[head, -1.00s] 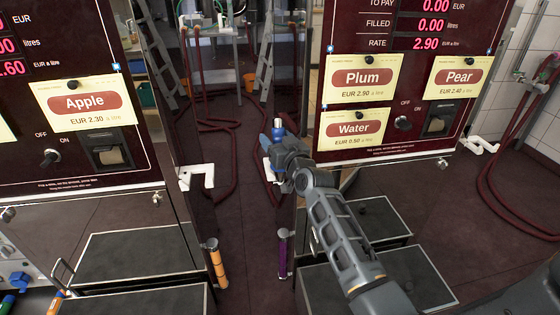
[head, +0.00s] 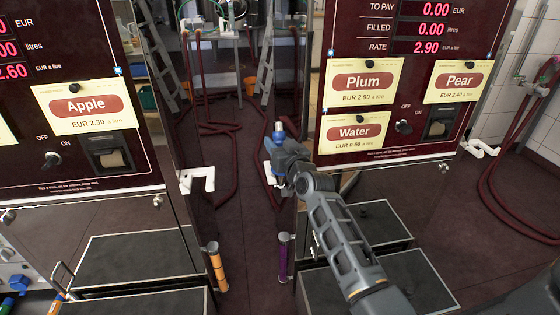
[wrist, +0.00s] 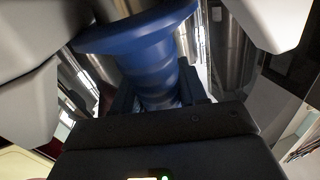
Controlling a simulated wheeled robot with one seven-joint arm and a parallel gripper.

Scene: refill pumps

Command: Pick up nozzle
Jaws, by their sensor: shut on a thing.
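The nozzle (head: 279,132) shows in the head view as a small blue part with a pale metal tip, sticking up above my gripper (head: 280,154). In the wrist view the nozzle (wrist: 148,62) is a blue ribbed body with a wide collar, below a metal section. My gripper is shut on it, beside the left side of the right-hand pump. A white holder (head: 269,174) is partly visible just behind and below the gripper. The gripper hides the nozzle's lower part in the head view, so whether it touches the holder cannot be told.
The right pump (head: 400,165) stands close beside my arm. The left pump (head: 120,188) has an empty-looking white holder (head: 199,179) on its side. A dark red hose (head: 232,180) runs down the gap between them. Orange (head: 216,268) and purple (head: 283,257) cylinders stand low there.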

